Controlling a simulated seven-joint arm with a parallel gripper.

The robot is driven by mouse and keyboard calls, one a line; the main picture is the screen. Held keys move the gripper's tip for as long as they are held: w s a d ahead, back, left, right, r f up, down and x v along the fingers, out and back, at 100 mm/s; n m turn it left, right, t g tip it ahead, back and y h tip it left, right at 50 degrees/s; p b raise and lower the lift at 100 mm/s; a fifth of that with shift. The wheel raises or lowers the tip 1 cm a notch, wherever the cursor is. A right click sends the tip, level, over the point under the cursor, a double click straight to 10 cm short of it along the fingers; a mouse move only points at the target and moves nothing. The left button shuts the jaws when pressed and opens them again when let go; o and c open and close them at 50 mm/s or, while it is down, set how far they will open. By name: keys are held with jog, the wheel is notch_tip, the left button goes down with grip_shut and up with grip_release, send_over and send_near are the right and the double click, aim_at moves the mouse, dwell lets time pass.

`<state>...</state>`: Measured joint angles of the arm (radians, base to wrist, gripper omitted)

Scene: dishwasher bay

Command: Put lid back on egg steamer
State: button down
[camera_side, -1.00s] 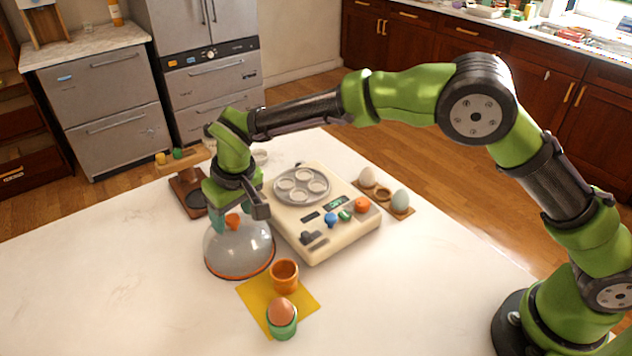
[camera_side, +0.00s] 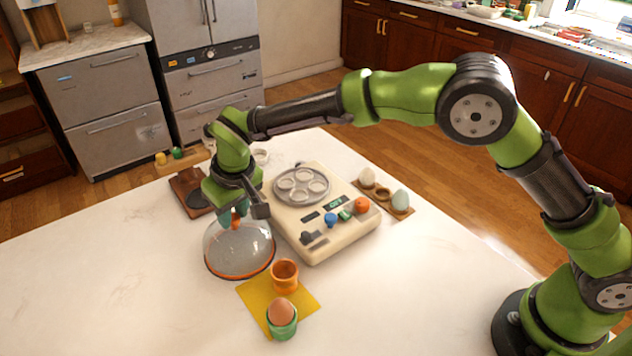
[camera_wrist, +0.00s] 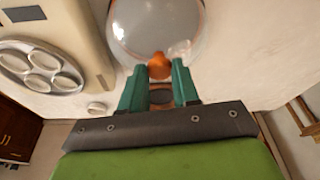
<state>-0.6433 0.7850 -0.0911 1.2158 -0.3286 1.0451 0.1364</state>
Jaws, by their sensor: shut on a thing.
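The lid (camera_side: 240,252) is a clear dome with an orange rim and an orange knob. It rests on the white table to the left of the egg steamer, and it also shows in the wrist view (camera_wrist: 158,28). The egg steamer (camera_side: 335,232) is a cream box with a round metal plate (camera_side: 302,185) of several egg cups, uncovered. My gripper (camera_side: 234,218) is above the dome with its green fingers at the knob. In the wrist view my gripper (camera_wrist: 159,72) is shut on the knob, one finger on each side.
In front of the lid, a yellow napkin (camera_side: 308,297) bears an orange cup (camera_side: 285,275) and a brown egg in a green cup (camera_side: 282,322). An egg holder (camera_side: 383,195) stands right of the steamer. A brown wooden stand (camera_side: 188,188) is behind the lid. The left table is clear.

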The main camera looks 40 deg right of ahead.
notch_tip(320, 180, up, 10)
jog(key=w+d+r, duration=0.1)
jog(key=w+d, duration=0.1)
jog(key=d, duration=0.7)
jog(key=w+d+r, duration=0.1)
jog(key=w+d, duration=0.1)
jog(key=d, duration=0.8)
jog(key=shift+a+f, duration=0.15)
jog(key=shift+f, duration=2.65)
jog(key=shift+f, duration=0.15)
jog(key=shift+c, duration=1.3)
grip_release()
notch_tip(320, 180, up, 7)
